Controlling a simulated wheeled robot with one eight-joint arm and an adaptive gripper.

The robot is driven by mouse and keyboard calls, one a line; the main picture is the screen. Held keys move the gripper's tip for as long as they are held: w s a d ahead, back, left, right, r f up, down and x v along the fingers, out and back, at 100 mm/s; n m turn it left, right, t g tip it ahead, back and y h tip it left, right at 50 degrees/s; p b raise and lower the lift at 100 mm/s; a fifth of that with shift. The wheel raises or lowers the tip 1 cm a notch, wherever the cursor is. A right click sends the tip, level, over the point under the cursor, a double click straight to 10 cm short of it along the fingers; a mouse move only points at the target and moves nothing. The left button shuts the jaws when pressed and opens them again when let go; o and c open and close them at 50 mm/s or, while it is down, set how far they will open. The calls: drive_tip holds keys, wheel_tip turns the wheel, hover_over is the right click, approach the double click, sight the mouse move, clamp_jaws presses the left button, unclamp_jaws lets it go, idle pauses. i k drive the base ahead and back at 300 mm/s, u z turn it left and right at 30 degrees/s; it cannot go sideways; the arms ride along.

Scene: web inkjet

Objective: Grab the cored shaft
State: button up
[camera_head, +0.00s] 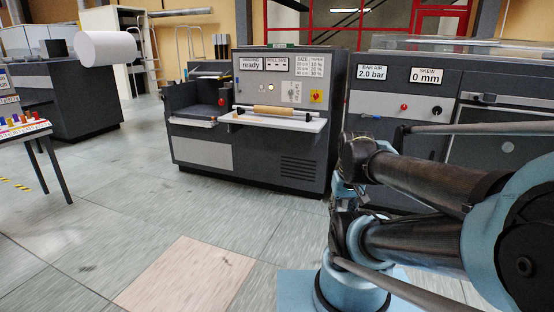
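The cored shaft (273,111) lies level on a white shelf (306,123) at the front of a dark grey machine. It is a thin light rod with a wider brown core around its middle. My arm is folded in the right foreground. A small dark part by its left joints may be my gripper (343,192); its fingers cannot be made out. It is nearer the camera than the machine and well apart from the shaft.
The machine (305,171) has a panel reading "ready". Another machine (412,98) with "2.0 bar" and "0 mm" signs stands behind my arm. A white roll (105,48) is at upper left. A table (25,129) with colored items stands at the left edge. The tiled floor (150,205) is clear.

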sight(289, 112)
drive_tip(key=u, duration=0.15)
drive_tip(key=i, duration=1.15)
drive_tip(key=u, duration=0.15)
drive_tip(key=k, duration=0.35)
drive_tip(key=z, duration=0.4)
drive_tip(key=i, duration=1.4)
drive_tip(key=u, duration=0.6)
